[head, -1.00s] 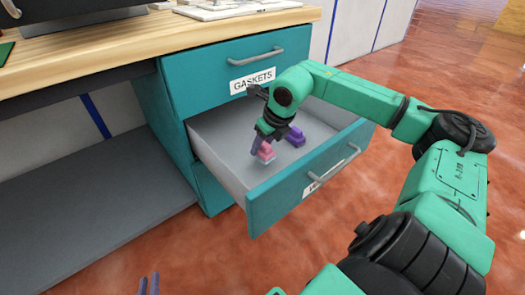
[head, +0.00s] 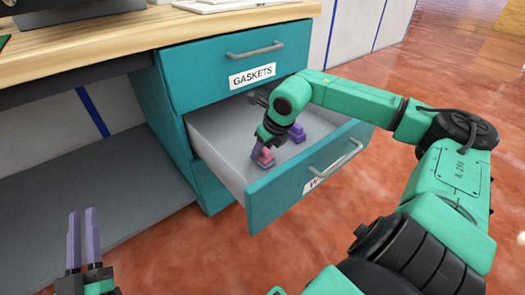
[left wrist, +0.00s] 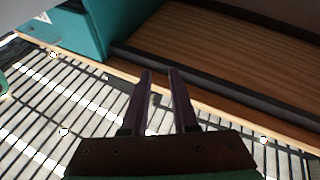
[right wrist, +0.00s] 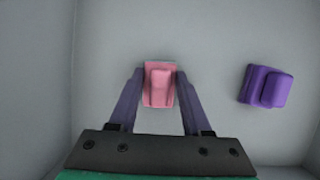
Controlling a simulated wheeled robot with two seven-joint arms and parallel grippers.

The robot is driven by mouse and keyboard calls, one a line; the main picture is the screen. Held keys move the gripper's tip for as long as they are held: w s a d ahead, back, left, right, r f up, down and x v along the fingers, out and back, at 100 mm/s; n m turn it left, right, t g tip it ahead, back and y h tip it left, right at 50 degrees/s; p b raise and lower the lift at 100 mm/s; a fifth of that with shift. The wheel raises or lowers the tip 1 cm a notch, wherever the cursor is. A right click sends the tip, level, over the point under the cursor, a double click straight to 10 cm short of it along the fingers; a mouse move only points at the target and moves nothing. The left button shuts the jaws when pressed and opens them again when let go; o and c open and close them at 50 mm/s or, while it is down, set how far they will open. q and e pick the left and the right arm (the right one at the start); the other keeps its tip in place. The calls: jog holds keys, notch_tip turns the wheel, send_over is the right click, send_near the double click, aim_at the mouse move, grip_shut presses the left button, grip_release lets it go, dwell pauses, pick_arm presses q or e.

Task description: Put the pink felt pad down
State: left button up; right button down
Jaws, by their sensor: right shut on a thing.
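The pink felt pad (head: 266,158) is low inside the open drawer (head: 222,150), near its left side. In the right wrist view the pad (right wrist: 159,84) lies between both fingertips of my right gripper (right wrist: 156,74), which is shut on it. I cannot tell whether the pad touches the drawer floor. In the head view my right gripper (head: 262,152) reaches down into the drawer from above. My left gripper (head: 83,211) is away from the drawer at the lower left, its fingers apart and nothing between them; it also shows in the left wrist view (left wrist: 160,71).
A purple pad (head: 296,133) lies in the drawer to the right of the pink one, apart from it. The drawer front (head: 290,190) and walls surround my right gripper. A shut drawer labelled GASKETS (head: 235,70) is above, under the wooden worktop (head: 120,45).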

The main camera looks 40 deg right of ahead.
jog(key=shift+c, duration=1.4)
grip_release()
jog(key=shift+s+f, duration=0.15)
jog(key=shift+f, duration=0.25)
